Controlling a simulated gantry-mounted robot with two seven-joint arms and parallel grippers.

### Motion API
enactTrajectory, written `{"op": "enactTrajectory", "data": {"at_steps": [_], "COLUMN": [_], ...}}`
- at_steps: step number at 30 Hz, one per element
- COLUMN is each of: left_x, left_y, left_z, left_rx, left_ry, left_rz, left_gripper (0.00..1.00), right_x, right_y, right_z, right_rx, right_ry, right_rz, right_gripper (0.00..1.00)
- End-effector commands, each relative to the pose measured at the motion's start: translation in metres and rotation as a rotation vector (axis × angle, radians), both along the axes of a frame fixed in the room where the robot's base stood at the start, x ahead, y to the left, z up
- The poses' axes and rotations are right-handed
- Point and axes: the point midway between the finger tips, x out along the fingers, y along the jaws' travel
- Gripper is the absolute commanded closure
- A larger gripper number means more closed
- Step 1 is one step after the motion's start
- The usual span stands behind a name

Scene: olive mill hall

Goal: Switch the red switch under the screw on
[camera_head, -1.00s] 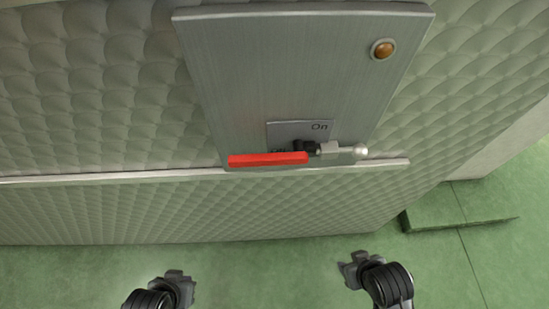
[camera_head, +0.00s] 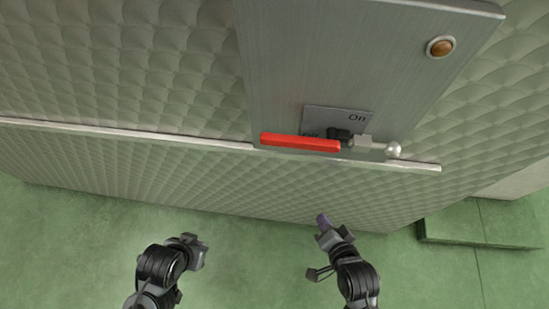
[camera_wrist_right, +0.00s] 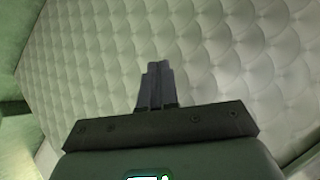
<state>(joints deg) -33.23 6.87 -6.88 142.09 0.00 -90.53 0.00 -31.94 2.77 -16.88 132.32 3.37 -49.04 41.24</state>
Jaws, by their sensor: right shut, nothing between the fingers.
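The red switch (camera_head: 300,142) is a long red bar near the lower edge of a grey metal panel (camera_head: 340,60). It lies nearly level and points left from a dark pivot. A small plate (camera_head: 345,116) behind it reads "On" at its upper right; the lower label is partly hidden by the bar. A silver rod with a ball end (camera_head: 392,150) sticks out right of the pivot. My right gripper (camera_head: 322,222) is below the switch, apart from it; its fingers are together and empty in the wrist view (camera_wrist_right: 157,85). My left gripper (camera_head: 200,243) is low on the left, its fingers unclear.
A quilted pale wall (camera_head: 130,70) surrounds the panel. A light rail (camera_head: 120,131) runs across it just below the switch. An amber round lamp (camera_head: 441,47) sits at the panel's upper right. The green floor (camera_head: 70,240) is open; a low green block (camera_head: 480,222) stands at right.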

Motion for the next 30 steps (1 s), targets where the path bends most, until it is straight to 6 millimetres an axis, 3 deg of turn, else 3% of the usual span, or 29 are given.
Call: {"op": "enactTrajectory", "data": {"at_steps": [6,14,24,30], "left_x": [0.000,0.000,0.000,0.000], "left_y": [0.000,0.000,0.000,0.000], "left_z": [0.002,0.004,0.007,0.008], "left_rx": [0.000,0.000,0.000,0.000], "left_ry": [0.000,0.000,0.000,0.000], "left_rz": [0.000,0.000,0.000,0.000], "left_gripper": [1.00,1.00,1.00,1.00], "right_x": [0.026,0.031,-0.002,-0.029], "right_y": [0.050,0.091,0.129,0.138], "right_z": [0.033,0.079,0.147,0.173], "right_rx": [0.475,1.040,1.872,2.221], "right_ry": [-0.180,-0.327,-0.433,-0.433], "right_rz": [-0.211,-0.334,-0.275,-0.145], "right_gripper": [1.00,1.00,1.00,1.00]}}
